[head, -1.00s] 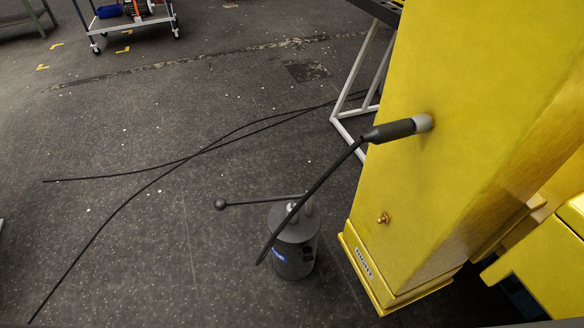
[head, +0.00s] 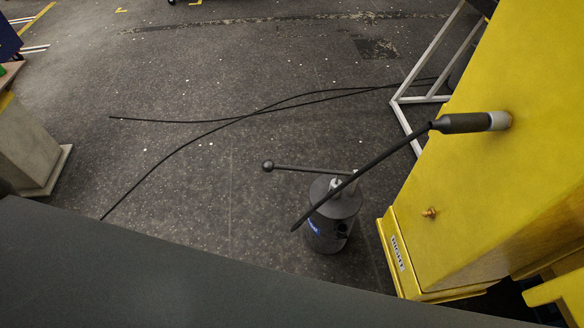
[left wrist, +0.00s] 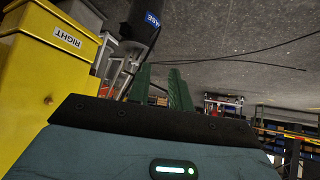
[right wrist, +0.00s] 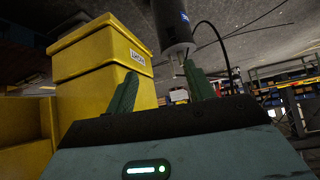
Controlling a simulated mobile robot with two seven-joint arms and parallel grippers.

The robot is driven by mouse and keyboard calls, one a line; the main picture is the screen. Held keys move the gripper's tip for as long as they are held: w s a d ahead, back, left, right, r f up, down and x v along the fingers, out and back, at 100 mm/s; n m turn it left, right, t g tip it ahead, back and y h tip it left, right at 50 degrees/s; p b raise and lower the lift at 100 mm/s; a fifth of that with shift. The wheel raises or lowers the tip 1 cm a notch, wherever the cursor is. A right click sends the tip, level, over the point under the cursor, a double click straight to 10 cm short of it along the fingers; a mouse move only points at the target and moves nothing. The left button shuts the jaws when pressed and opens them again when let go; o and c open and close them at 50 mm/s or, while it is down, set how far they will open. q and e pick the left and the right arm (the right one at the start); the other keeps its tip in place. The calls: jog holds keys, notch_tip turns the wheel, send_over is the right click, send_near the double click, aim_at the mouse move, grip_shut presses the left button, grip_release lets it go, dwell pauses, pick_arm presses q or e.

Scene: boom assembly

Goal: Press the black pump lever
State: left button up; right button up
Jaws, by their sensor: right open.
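The dark grey pump (head: 332,218) stands upright on the floor beside the yellow column. Its black lever (head: 310,169) sticks out roughly level to the left from the pump top and ends in a ball (head: 268,166). The pump also shows at the top of the left wrist view (left wrist: 143,22) and right wrist view (right wrist: 172,25). I cannot make out the lever clearly there. My left gripper (left wrist: 160,84) has a narrow empty gap between its green fingers. My right gripper (right wrist: 160,84) is wide open and empty. Neither gripper shows in the head view; both are apart from the pump.
The yellow column (head: 480,195) marked RIGHT stands right of the pump. A dark hose (head: 370,170) with a grey connector at the column hangs in front of the pump. Black cables (head: 195,133) lie on the floor. A grey pedestal (head: 25,145) stands at left.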

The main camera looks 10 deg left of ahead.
pick_arm(q)
jog(key=shift+t, duration=0.3)
jog(key=w+f+b, duration=0.1)
jog(key=f+b, duration=0.1)
jog(key=w+f+b, duration=0.1)
jog(key=shift+w+a+f+b, duration=0.1)
jog(key=shift+w+f+b, duration=0.05)
jog(key=shift+f+b, duration=0.25)
grip_shut()
pick_arm(e)
jog(key=s+f+g+b, duration=0.3)
jog(key=s+f+b, duration=0.2)
jog(key=s+f, duration=0.5)
pick_arm(q)
jog(key=w+f+m+t+b, duration=0.1)
jog(key=w+m+t+b, duration=0.2)
jog(key=w+t+b, duration=0.5)
jog(key=w+f+m+t+h+b, duration=0.1)
jog(key=w+m+t+b, duration=0.3)
jog(key=w+b, duration=1.8)
jog(key=w+t, duration=0.3)
jog(key=t, duration=0.1)
jog(key=shift+w+f, duration=0.25)
jog(key=shift+f, duration=0.1)
pick_arm(e)
notch_tip(320, 180, down, 30)
jog(key=w+d+g, duration=0.1)
jog(key=shift+r, duration=0.15)
